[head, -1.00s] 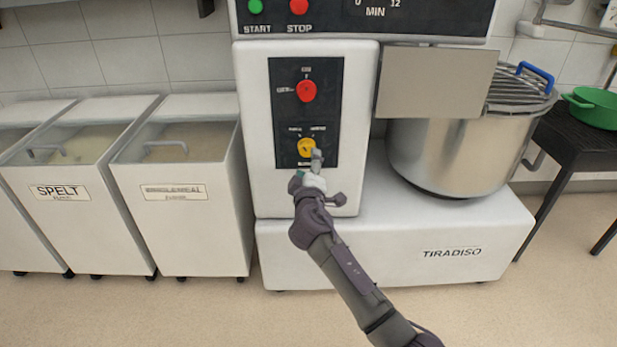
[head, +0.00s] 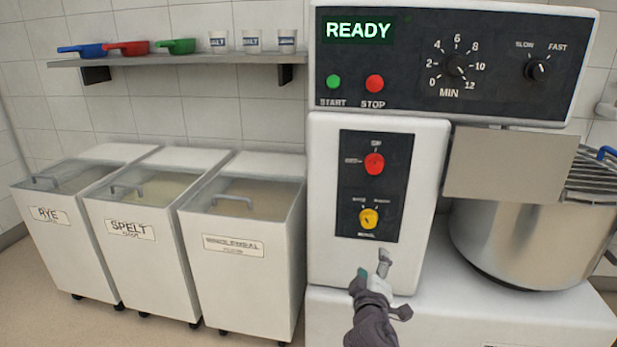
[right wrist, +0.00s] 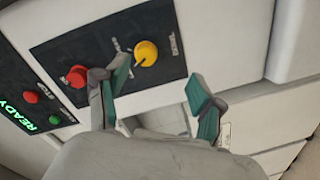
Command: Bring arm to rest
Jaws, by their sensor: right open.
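My right arm comes up from the bottom of the head view, with its gripper (head: 372,270) in front of the mixer's (head: 327,260) white lower panel. The gripper is open and empty, just below the yellow knob (head: 368,219) and apart from it. In the right wrist view the two green-padded fingers (right wrist: 158,95) stand wide apart, with the yellow knob (right wrist: 146,53) beyond them. A red knob (head: 374,164) sits above the yellow one on the same black plate. My left gripper is not in view.
The mixer's top panel shows READY (head: 358,31), with a timer dial (head: 456,65) and speed knob (head: 537,69). A steel bowl (head: 520,240) stands at right. Flour bins (head: 250,280) stand at left under a shelf (head: 200,60) with scoops and cups.

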